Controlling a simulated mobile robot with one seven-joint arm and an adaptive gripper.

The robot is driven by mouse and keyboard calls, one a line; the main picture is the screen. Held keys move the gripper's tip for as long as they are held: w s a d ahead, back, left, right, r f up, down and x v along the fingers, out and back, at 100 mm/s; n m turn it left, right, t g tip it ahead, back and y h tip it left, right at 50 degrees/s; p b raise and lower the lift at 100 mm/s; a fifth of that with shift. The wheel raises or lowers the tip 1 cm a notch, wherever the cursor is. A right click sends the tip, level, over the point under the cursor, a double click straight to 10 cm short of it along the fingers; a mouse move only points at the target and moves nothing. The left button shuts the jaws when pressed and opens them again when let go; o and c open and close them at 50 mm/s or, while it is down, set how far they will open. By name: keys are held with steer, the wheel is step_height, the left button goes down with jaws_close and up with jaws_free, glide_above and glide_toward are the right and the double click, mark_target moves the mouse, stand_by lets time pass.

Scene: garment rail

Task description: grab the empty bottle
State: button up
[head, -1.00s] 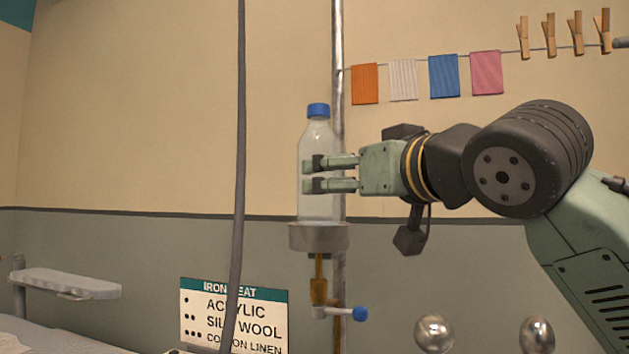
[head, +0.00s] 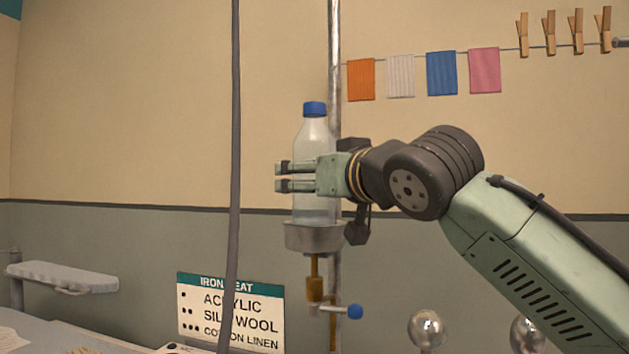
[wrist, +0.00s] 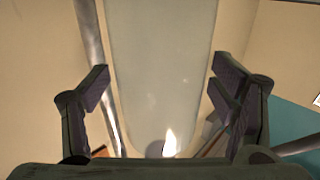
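The empty clear bottle (head: 313,209) with a blue cap stands upright in a round metal cup (head: 313,238) clamped to a pole. My gripper (head: 284,177) reaches in from the right at the bottle's middle. Its near finger, with two prongs, crosses in front of the bottle and pokes out past its left side; the far finger is hidden. In the wrist view the bottle (wrist: 160,70) fills the space between the two spread fingers. Thin slivers of background seem to show beside it, so the fingers look open around it; contact cannot be told.
The metal pole (head: 334,60) rises right behind the bottle. A grey cable (head: 235,120) hangs to the left. Below the cup are a clamp and a blue-tipped handle (head: 354,312). Cloth swatches and clothespins hang at upper right. A grey shelf (head: 62,276) is at far left.

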steer(key=c, duration=1.2)
steer(key=shift+o, duration=0.2)
